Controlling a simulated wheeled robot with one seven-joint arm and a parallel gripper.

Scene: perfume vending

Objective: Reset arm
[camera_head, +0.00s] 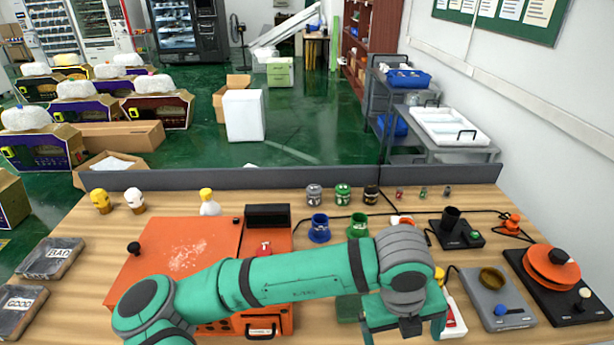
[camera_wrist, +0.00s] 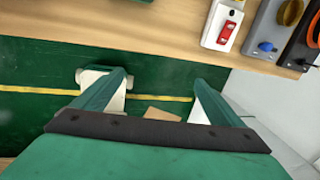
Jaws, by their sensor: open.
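My teal arm reaches across the front of the wooden table (camera_head: 90,255) from lower left to right. My gripper (camera_head: 404,335) hangs at the lower right of the head view, near the table's front edge. In the wrist view its two fingers (camera_wrist: 160,90) are spread apart with nothing between them. Beyond the fingers are green floor with a yellow line and the table's edge. My arm hides part of the orange machine (camera_head: 180,250) and of the table behind it.
Blue (camera_head: 319,228) and green (camera_head: 358,226) cups stand behind my arm. A grey device with a brass bowl (camera_head: 491,281) and a black base with an orange disc (camera_head: 552,268) sit right of my gripper. Two dark plaques (camera_head: 50,258) lie at left. A low dark barrier (camera_head: 290,178) lines the back.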

